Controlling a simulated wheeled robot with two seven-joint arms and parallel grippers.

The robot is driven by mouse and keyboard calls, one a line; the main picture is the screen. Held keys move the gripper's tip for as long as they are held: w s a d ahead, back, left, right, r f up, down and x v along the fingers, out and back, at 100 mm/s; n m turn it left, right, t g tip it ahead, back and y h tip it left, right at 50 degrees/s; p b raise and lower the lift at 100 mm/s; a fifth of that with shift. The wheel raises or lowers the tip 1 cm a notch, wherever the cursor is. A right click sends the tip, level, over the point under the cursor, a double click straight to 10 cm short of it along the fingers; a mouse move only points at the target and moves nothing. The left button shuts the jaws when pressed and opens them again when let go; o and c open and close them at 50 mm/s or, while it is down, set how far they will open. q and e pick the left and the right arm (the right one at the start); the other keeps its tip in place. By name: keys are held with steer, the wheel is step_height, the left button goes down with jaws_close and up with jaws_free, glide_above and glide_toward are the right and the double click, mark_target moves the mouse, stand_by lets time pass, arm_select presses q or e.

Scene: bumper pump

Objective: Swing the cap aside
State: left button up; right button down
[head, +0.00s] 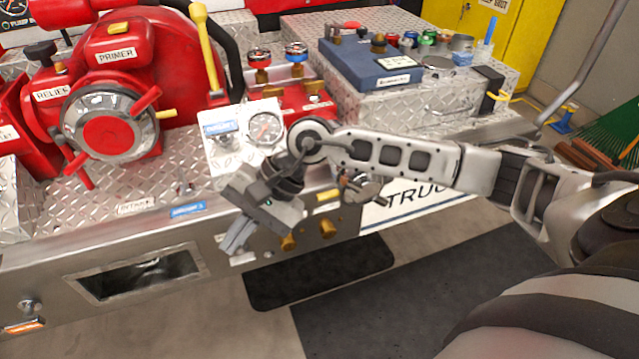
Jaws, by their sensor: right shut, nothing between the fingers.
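A large round cap (108,138), red in the middle with a chrome ring and red lugs, sits upright on the front of the red pump (185,60) at the left. It looks closed against the pump body. A small metal fitting (362,190) on the bumper front, partly behind my right arm, is too unclear to name. My right gripper (233,243) is shut and empty, pointing down and left in front of the bumper's front edge. It is apart from the cap, to its lower right. My left gripper is not in view.
A gauge panel (222,150) stands behind my right gripper. A yellow lever (205,50) rises beside the pump. A blue case (370,68) and several small items rest on the diamond-plate box (440,100). Brass fittings (327,228) stick out of the bumper front. Open floor lies in front.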

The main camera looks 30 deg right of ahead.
steer(key=w+d+r+n+t+h, duration=0.1)
steer(key=w+d+r+n+h, duration=0.25)
steer(key=d, duration=0.65)
steer(key=w+d+n+t+h, duration=0.2)
steer(key=w+d+h, duration=0.3)
steer(key=d, duration=0.5)
step_height(320, 180, down, 9)
steer(key=w+h+p, duration=0.1)
steer(key=w, duration=0.1)
steer(key=shift+n, duration=0.25)
steer(key=s, duration=0.1)
steer(key=s+p, duration=0.1)
steer(key=s, duration=0.1)
steer(key=s+p, duration=0.1)
steer(key=shift+s+r, duration=0.15)
steer(key=shift+r, duration=0.2)
steer(key=shift+a, duration=0.1)
